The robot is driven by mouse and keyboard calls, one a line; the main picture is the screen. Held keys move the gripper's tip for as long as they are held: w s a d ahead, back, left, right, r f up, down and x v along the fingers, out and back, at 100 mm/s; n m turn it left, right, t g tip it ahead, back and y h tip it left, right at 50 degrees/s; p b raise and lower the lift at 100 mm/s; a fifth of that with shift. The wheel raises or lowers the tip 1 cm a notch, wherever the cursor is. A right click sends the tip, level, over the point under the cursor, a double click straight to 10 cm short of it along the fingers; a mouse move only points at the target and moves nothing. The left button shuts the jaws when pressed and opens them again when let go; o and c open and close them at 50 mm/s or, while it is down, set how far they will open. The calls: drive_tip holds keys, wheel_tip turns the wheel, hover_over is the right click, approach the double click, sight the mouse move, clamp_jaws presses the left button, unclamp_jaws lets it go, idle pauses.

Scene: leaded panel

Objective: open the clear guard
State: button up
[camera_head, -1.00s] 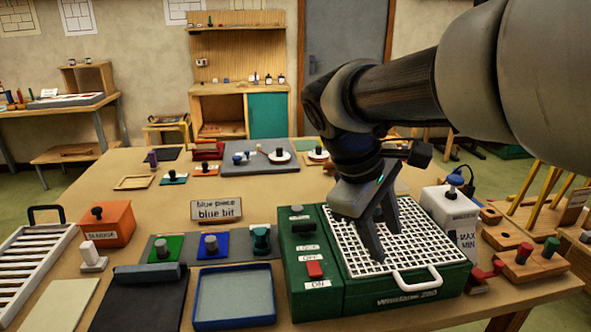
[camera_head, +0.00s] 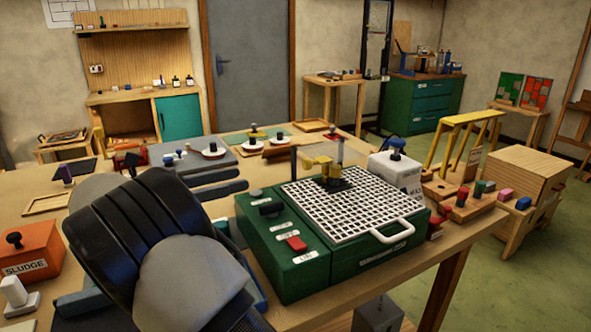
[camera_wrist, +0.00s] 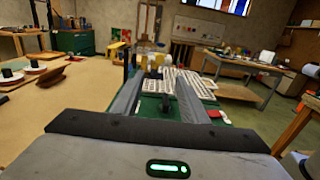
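The green grinder (camera_head: 285,262) stands near the table's front edge, with a white grid top, a white loop handle (camera_head: 398,231), a red switch (camera_head: 296,243) and a black knob (camera_head: 270,209). A yellow part (camera_head: 322,165) stands at the back of the grid. In the wrist view my gripper (camera_wrist: 160,75) is open and empty, with the grinder (camera_wrist: 150,106) ahead between and beyond the fingers.
A white container (camera_head: 396,172) with a blue knob stands behind the grinder's right side. A wooden block with coloured pegs (camera_head: 462,202) is at the right table edge. An orange SLUDGE box (camera_head: 30,252) is at the left. White discs (camera_head: 252,143) lie at the back.

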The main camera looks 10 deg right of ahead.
sight(304, 164)
drive_tip(key=b+x, duration=0.3)
drive_tip(key=x, duration=1.3)
drive_tip(key=shift+d, duration=0.1)
clamp_jaws()
